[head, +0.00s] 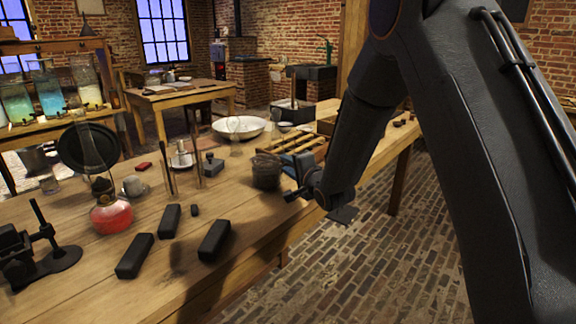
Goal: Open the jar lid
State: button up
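A small round glass jar (266,171) with dark contents stands upright on the wooden table, near its right edge. Its top is too small and dim to tell the lid's shape or whether it is on. My gripper (290,183) is just to the right of the jar, at the end of my dark arm, at about the jar's height. I cannot tell whether it touches the jar. Its fingers are small and partly hidden by my wrist, so their opening does not show clearly.
The table (100,256) also carries dark blocks (213,240), a flask of red liquid (111,216), a black stand (55,258), a wooden rack (300,141) and a white bowl (238,128). Large jars of coloured liquid (50,97) stand at left. Brick floor (340,265) lies open at right.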

jog(key=shift+w, duration=0.1)
jog(key=c, duration=0.6)
grip_shut()
jog(key=shift+f, duration=0.15)
dwell(0.7)
